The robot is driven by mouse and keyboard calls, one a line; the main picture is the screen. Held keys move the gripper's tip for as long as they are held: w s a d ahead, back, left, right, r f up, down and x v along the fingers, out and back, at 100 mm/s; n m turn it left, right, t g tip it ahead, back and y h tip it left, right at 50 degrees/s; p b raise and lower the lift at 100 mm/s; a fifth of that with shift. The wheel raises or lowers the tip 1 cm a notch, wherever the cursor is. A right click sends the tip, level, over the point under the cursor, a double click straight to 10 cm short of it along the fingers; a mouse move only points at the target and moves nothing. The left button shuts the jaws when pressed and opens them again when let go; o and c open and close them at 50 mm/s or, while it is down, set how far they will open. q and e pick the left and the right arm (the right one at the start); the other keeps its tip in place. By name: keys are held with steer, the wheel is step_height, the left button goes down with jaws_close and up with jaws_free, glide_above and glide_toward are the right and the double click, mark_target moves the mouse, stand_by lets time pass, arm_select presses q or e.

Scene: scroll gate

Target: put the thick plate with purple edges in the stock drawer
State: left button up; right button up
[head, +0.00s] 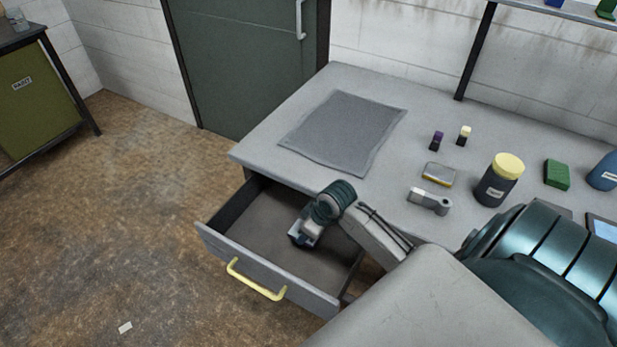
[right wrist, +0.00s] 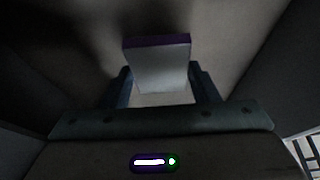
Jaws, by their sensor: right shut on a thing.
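The thick plate with purple edges shows in the right wrist view (right wrist: 160,68) as a pale block with a purple far edge. My right gripper (right wrist: 163,88) is shut on it, one finger on each side. In the head view my right gripper (head: 303,235) reaches down inside the open stock drawer (head: 262,216), near its right part. The plate is mostly hidden by the gripper there. I cannot tell whether the plate touches the drawer floor. My left gripper is not in view.
The drawer has a yellow handle (head: 256,280) and hangs open under the grey bench. A grey mat (head: 345,131) lies above it. The drawer's left part is empty.

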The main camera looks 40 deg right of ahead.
steer(key=shift+f, duration=1.95)
steer(key=o, duration=1.4)
steer(key=shift+s+f, duration=0.1)
steer(key=shift+f, duration=0.05)
steer(key=shift+o, duration=0.2)
steer(key=v, duration=1.2)
